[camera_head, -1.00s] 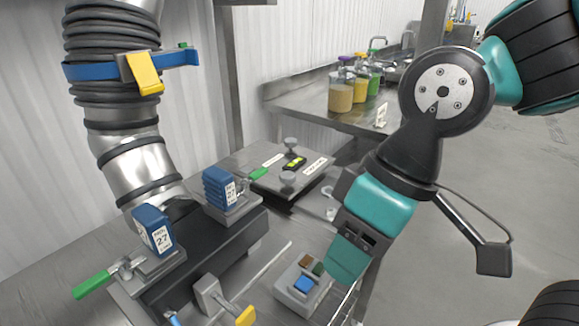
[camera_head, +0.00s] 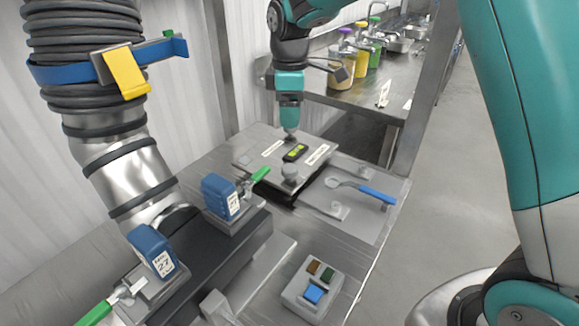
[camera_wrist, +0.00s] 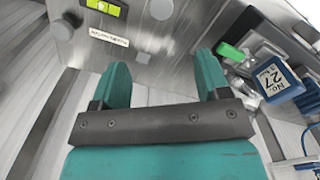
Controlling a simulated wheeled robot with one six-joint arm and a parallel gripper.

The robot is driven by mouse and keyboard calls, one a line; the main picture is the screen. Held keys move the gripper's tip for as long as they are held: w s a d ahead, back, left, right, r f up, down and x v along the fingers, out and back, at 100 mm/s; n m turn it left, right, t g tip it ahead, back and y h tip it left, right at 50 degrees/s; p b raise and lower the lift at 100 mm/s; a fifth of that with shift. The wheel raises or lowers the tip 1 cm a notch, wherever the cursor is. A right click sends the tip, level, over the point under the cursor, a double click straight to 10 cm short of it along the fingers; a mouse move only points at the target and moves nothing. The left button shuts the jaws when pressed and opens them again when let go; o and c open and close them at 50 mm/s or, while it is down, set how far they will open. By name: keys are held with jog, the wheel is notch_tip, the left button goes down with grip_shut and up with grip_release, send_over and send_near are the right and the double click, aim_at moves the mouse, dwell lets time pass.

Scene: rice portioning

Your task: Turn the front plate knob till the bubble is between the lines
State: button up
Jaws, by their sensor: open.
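A grey metal plate (camera_head: 245,150) carries a black level with a yellow-green window (camera_head: 295,152). The bubble is too small to read against the lines. The nearer round knob (camera_head: 290,172) stands by the plate's near edge. A farther knob (camera_head: 291,136) shows just under my gripper (camera_head: 290,127). In the wrist view my gripper (camera_wrist: 162,68) is open, its two teal fingers apart with no knob between them. That view also shows the level (camera_wrist: 103,6), one knob (camera_wrist: 160,8) and another knob (camera_wrist: 62,30), both beyond the fingertips.
Blue boxes marked 27 (camera_head: 220,197) sit on a dark rail at left, beside a green handle (camera_head: 260,174) close to the plate. A blue-handled tool (camera_head: 375,194) lies right of the plate. A button box (camera_head: 313,290) stands in front. Jars (camera_head: 341,72) stand behind.

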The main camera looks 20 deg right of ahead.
aim_at(290, 167)
notch_tip(290, 167, down, 17)
jog(key=shift+s+r+p, duration=0.1)
jog(key=shift+p, duration=0.95)
jog(key=shift+c, duration=0.2)
jog(key=c, duration=0.9)
